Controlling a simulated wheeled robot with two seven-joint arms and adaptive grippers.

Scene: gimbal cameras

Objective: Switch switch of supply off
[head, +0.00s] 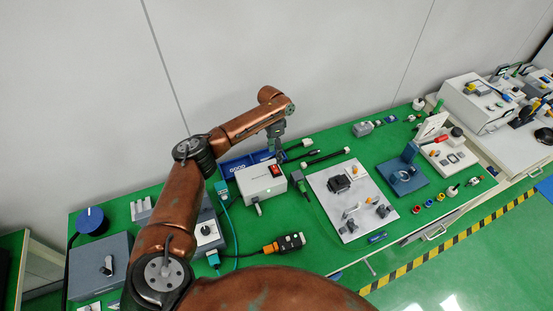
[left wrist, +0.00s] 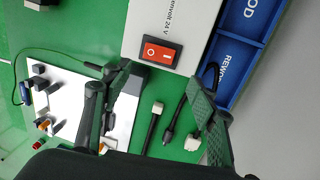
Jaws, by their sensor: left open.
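The supply (head: 260,188) is a light grey box on the green table in the head view. Its red rocker switch (head: 276,170) sits on the top face near the back right corner. In the left wrist view, the red switch (left wrist: 160,52) shows white marks and a dark frame on the supply (left wrist: 140,18), beside the print "24 V". I cannot tell which way the rocker is pressed. My left gripper (head: 277,150) is above and just behind the switch, apart from it. Its two fingers (left wrist: 155,105) are spread with nothing between them. My right gripper is out of view.
Blue bins (head: 238,163) stand behind the supply, close to my left gripper. Black cables (head: 325,157) lie to the right. A white plate (head: 335,210) with small parts lies further right. A grey box with a knob (head: 100,262) stands at the left.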

